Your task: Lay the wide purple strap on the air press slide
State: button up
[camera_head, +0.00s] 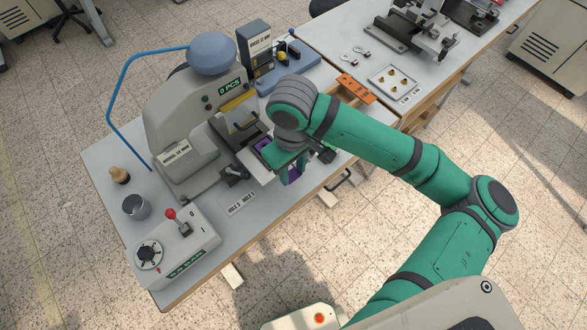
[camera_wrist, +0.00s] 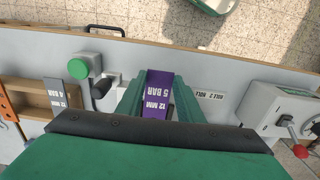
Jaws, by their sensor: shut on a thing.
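The wide purple strap (camera_wrist: 157,103) is between the two green fingers of my gripper (camera_wrist: 160,85) in the wrist view, with its white lettering "12 MM 5 BAR" showing. My gripper is shut on it. In the head view my gripper (camera_head: 289,170) is in front of the air press (camera_head: 188,125), close to the light grey slide (camera_head: 256,167) at the press's front. Purple also shows there, between the fingers and beside the slide. My wrist hides part of the slide, so I cannot tell whether the strap touches it.
A control box with a red-knobbed lever (camera_head: 190,246) stands at the front left of the bench. A metal cup (camera_head: 136,206) and a wooden-handled tool (camera_head: 119,175) stand left of the press. An orange strip (camera_head: 356,88) and a small parts tray (camera_head: 392,81) lie to the right.

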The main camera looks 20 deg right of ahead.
jog(key=shift+w, duration=0.1)
jog(key=o, duration=1.1)
notch_tip(320, 180, up, 11)
jog(key=shift+f, duration=0.15)
